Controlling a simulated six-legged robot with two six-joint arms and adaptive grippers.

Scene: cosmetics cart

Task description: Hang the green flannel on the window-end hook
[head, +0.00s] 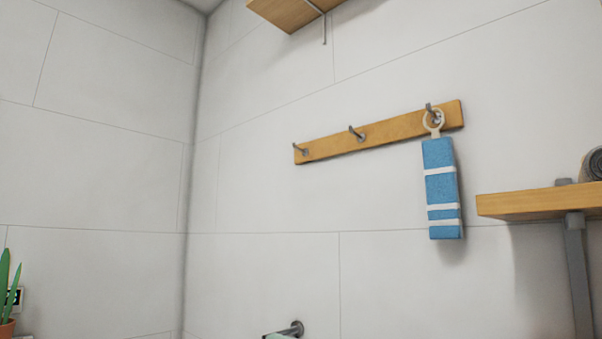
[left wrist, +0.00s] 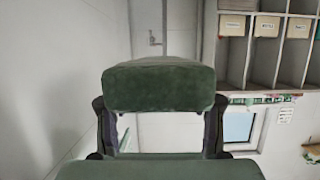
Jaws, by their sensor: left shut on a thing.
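My left gripper (left wrist: 158,104) shows only in the left wrist view, its dark fingers on either side of a dark green cloth, the green flannel (left wrist: 160,84). It is shut on the flannel, whose thick folded part crosses the picture; more green shows at the bottom edge. The flannel's loop cannot be made out. In the head view a wooden hook rail (head: 380,135) with three metal hooks is on the wall. The left hook (head: 300,149) and middle hook (head: 356,133) are bare. The right hook (head: 431,111) holds a blue striped flannel (head: 441,190) by a pale ring. My right gripper is not in view.
A wooden shelf (head: 540,201) juts out at the right, near the blue flannel. Another shelf (head: 292,12) is above the rail. A wall bar end (head: 296,328) shows below. Labelled cubbyholes (left wrist: 265,45) and a small window-like frame (left wrist: 239,126) show in the wrist view.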

